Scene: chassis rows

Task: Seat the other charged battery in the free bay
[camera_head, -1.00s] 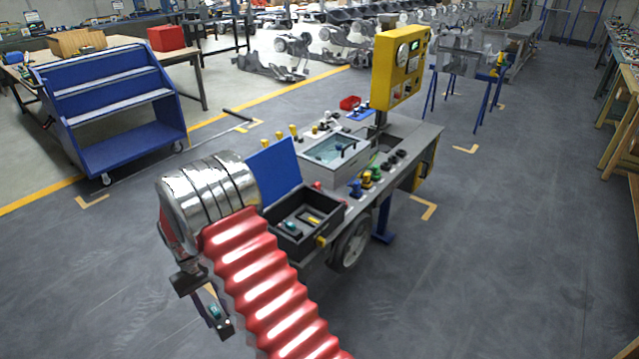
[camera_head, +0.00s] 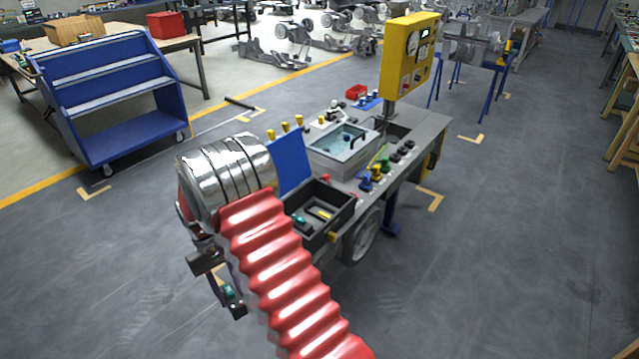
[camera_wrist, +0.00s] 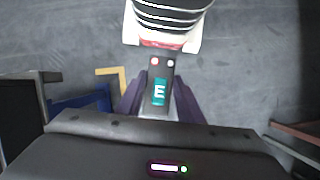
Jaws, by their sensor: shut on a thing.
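My gripper (camera_head: 228,290) hangs at lower left of the head view, left of the workbench cart. In the wrist view its purple fingers (camera_wrist: 158,105) are shut on a dark battery (camera_wrist: 158,70) with a teal label marked E. The battery's teal patch also shows in the head view (camera_head: 229,292). It is held clear of the cart, over the floor. An open black box (camera_head: 338,222) with a raised blue lid (camera_head: 291,162) sits at the cart's near end. Teal and yellow pieces show inside it. My arm hides part of the box; I cannot tell which bay is free.
The cart (camera_head: 428,125) carries a lidded clear case (camera_head: 343,142), coloured knobs and a yellow control panel (camera_head: 410,55). A blue shelf trolley (camera_head: 110,100) stands at left. The floor on the right (camera_head: 520,240) is clear. A dark edge and blue part show at left in the wrist view.

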